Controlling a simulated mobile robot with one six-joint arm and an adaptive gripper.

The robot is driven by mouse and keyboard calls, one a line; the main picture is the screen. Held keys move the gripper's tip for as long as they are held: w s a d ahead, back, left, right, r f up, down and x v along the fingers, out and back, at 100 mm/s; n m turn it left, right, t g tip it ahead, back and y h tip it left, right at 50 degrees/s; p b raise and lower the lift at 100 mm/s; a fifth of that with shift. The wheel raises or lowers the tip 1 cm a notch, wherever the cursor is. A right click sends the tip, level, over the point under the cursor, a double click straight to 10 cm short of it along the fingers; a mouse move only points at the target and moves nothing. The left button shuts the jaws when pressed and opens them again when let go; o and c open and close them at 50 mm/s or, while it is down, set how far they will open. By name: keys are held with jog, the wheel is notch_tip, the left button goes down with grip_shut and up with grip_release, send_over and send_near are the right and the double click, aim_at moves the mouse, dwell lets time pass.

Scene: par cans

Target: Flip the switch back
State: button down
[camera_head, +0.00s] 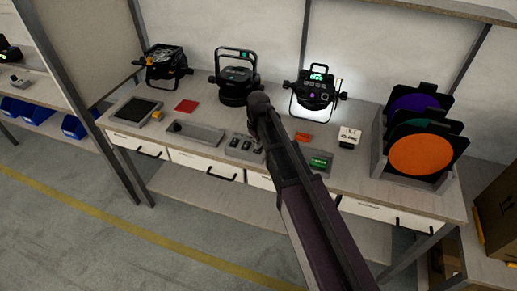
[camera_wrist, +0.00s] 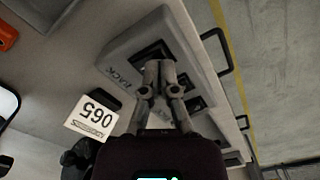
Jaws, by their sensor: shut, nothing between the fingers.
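A grey switch panel (camera_head: 233,150) with dark rocker switches sits near the front of the workbench. In the wrist view the switch panel (camera_wrist: 125,55) fills the upper middle, with a printed label that ends in "ACK" beside its upper dark switch (camera_wrist: 155,52). My gripper (camera_wrist: 158,72) is shut and empty, its fingertips together over the panel close to that switch. I cannot tell whether they touch it. Lower switches are partly hidden by the fingers. In the head view my arm covers the panel's right side and hides the fingertips.
Stage lights stand along the back, one lit (camera_head: 316,92). A grey tray (camera_head: 205,132) is left of the panel; an orange item (camera_head: 302,137), a green item (camera_head: 321,161) and colour filters (camera_head: 420,155) are right.

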jog(key=shift+f+b, duration=0.45)
jog(key=shift+f, duration=0.05)
dwell(0.4)
jog(key=shift+r, duration=0.1)
jog(key=shift+r+p, duration=3.45)
jog(key=shift+p, duration=0.1)
jog(key=s+d+m, duration=0.4)
jog(key=s+d, duration=0.3)
jog(key=d, duration=0.4)
jog(key=s+d+m, duration=0.5)
jog(key=s+d, duration=0.3)
jog(key=d, duration=0.3)
jog(key=shift+s+d, duration=0.25)
jog(key=shift+d, duration=0.15)
